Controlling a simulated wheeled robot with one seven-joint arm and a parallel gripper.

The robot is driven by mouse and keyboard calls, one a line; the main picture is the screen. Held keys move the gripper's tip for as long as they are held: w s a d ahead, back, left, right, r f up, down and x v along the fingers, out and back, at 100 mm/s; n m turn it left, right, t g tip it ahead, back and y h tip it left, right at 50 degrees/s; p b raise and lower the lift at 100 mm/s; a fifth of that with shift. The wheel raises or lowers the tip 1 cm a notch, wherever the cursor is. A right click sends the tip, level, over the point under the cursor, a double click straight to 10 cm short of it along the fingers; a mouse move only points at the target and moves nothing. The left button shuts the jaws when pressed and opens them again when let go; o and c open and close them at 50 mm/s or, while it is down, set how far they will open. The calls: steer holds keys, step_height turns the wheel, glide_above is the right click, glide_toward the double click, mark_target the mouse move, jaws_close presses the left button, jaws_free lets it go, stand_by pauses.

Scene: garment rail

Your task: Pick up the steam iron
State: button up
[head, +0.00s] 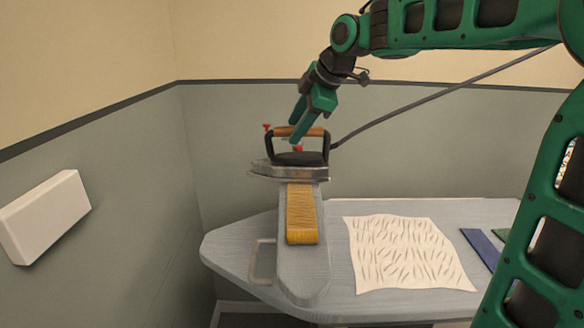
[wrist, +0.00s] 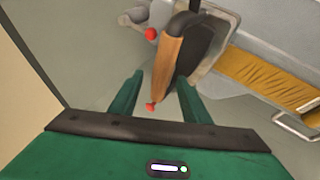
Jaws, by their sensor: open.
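The steam iron (head: 297,157) has a dark body and a brown wooden handle (head: 299,131). It rests on a metal stand (head: 290,171) at the far end of the ironing board. A dark cord runs from it up to the right. My gripper (head: 298,126) is open, its green fingers pointing down at the handle. In the wrist view, the handle (wrist: 172,70) reaches down between the two open fingertips (wrist: 158,90), without visible grip on it. Red knobs (wrist: 151,34) show beside the handle. The iron's underside is hidden.
The ironing board (head: 330,215) carries a mustard strip (head: 301,214), a patterned cream cloth (head: 408,252) and a blue folded piece (head: 481,247). A white box (head: 45,217) is on the left wall. The cord crosses behind my arm.

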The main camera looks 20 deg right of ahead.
steer(key=shift+c, duration=0.6)
jaws_close()
steer(key=shift+f, duration=0.1)
stand_by(0.6)
